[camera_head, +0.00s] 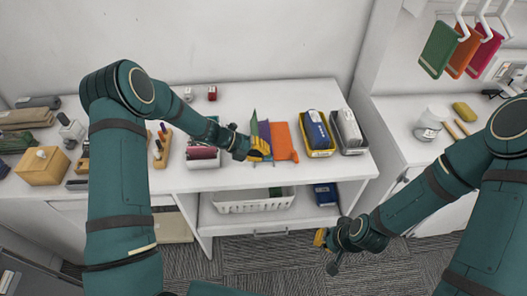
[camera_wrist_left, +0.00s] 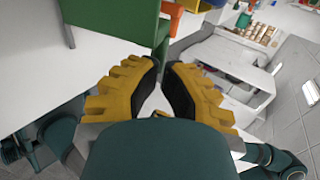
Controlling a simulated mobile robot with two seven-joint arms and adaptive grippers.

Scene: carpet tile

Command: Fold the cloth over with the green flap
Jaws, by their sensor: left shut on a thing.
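The cloth lies on the white table and has an orange part (camera_head: 283,142), a purple-blue part (camera_head: 264,131) and a green flap (camera_head: 254,122). The green flap stands raised at the cloth's left side. My left gripper (camera_head: 262,146) is at the cloth's front left and shut on the green flap, which shows large by the fingertips in the left wrist view (camera_wrist_left: 130,25). The gripper hides part of the cloth. My right gripper (camera_head: 322,238) hangs in front of the table, away from the cloth; its jaw opening is unclear.
A yellow tray with a blue case (camera_head: 317,130) and a dark tray with a grey case (camera_head: 347,128) stand right of the cloth. A white box with a dark red roll (camera_head: 202,154) stands to the left. A white basket (camera_head: 252,206) is on the shelf below.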

